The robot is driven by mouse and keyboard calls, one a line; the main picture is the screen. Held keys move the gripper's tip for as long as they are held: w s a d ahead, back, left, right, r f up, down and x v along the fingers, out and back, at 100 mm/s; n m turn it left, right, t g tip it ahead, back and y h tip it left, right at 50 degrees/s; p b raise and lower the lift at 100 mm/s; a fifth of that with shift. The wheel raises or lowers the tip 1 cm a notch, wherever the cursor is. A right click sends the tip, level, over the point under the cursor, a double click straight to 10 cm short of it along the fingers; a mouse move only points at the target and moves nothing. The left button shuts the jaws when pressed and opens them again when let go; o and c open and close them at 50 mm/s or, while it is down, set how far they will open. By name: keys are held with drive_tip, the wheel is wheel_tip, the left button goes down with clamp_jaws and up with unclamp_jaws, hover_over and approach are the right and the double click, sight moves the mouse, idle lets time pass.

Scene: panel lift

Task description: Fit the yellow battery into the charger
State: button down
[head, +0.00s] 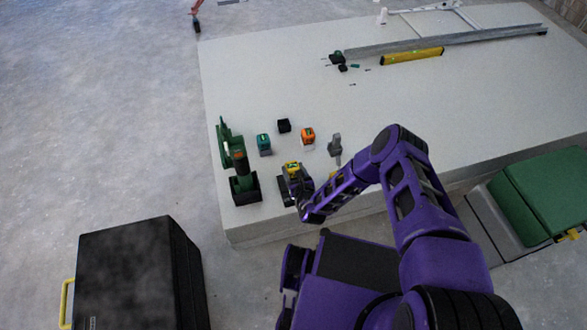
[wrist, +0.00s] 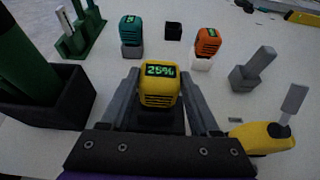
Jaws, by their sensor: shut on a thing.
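The yellow battery (wrist: 160,90) has a lit display reading 25% and sits upright between the fingers of my gripper (wrist: 161,80). My gripper is shut on it. In the head view the yellow battery (head: 292,166) and my gripper (head: 292,178) are near the front edge of the pale table. A dark part (wrist: 160,122) shows under the battery; I cannot tell whether it is separate from my gripper. No object is clearly recognisable as the charger; a small black block (wrist: 173,31) stands farther back, between a teal battery (wrist: 131,28) and an orange battery (wrist: 207,41).
A green tool (head: 236,160) with a black foot (wrist: 48,110) stands left. A grey piece (wrist: 253,72) and a yellow-handled tool (wrist: 264,137) are right. A long rail (head: 450,40) and yellow level (head: 412,55) lie far back. The table's middle (head: 430,110) is clear.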

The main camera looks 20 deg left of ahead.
drive_tip(key=shift+f, duration=0.35)
idle(0.4)
idle(0.3)
drive_tip(key=shift+c, duration=0.2)
unclamp_jaws()
drive_tip(key=shift+f, duration=0.1)
